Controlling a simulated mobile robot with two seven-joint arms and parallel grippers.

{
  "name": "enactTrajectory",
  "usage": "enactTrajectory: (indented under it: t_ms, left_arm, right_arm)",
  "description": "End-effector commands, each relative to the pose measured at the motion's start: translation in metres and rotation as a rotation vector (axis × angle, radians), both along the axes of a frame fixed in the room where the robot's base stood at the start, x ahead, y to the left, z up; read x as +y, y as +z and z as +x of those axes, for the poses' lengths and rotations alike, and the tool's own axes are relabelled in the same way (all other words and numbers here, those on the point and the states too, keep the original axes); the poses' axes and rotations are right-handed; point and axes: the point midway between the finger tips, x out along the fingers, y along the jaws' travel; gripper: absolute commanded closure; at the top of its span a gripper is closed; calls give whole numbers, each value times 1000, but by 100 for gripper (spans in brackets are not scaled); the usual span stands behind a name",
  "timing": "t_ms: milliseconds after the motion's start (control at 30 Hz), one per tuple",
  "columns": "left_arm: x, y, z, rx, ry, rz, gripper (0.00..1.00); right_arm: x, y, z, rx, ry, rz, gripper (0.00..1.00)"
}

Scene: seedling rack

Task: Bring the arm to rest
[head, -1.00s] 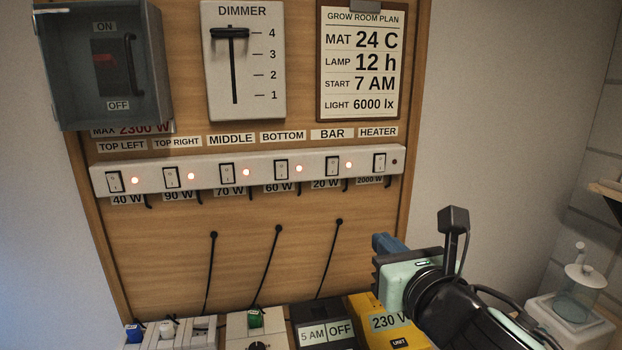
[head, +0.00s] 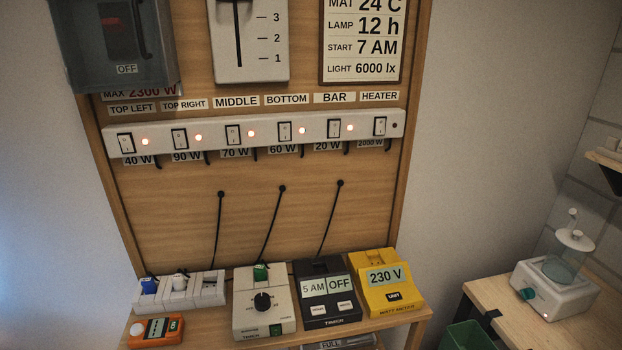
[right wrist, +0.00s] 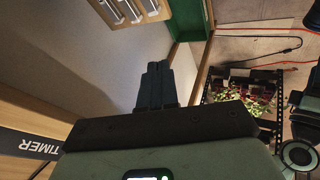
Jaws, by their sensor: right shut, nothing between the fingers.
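My right gripper (right wrist: 157,85) shows in the right wrist view with its dark fingers together and nothing between them. It hangs in free air, with the board's shelf and the timer's edge at the lower left of that view. My right arm is out of the head view. My left gripper is in neither view.
The wooden board carries a switch strip (head: 255,132) with several lit lamps; the heater's lamp is dark. A timer (head: 327,292) and a yellow watt meter (head: 386,282) stand on the shelf below. A seedling tray (right wrist: 250,95) shows in the wrist view. A side table (head: 535,335) stands right.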

Motion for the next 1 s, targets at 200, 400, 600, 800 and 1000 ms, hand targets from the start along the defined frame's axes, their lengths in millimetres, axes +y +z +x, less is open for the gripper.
enactTrajectory:
  t_ms: [200,400,600,800,1000]
  left_arm:
    - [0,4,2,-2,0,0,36]
    - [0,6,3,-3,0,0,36]
    - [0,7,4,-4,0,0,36]
    - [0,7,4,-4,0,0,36]
    - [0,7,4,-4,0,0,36]
  right_arm:
    - [-24,-133,-111,542,-697,250,100]
    - [-40,-196,-219,896,-1362,324,100]
    - [-45,-213,-276,1026,-1718,311,100]
    - [-46,-214,-281,1035,-1753,309,100]
    - [-46,-214,-281,1035,-1753,309,100]
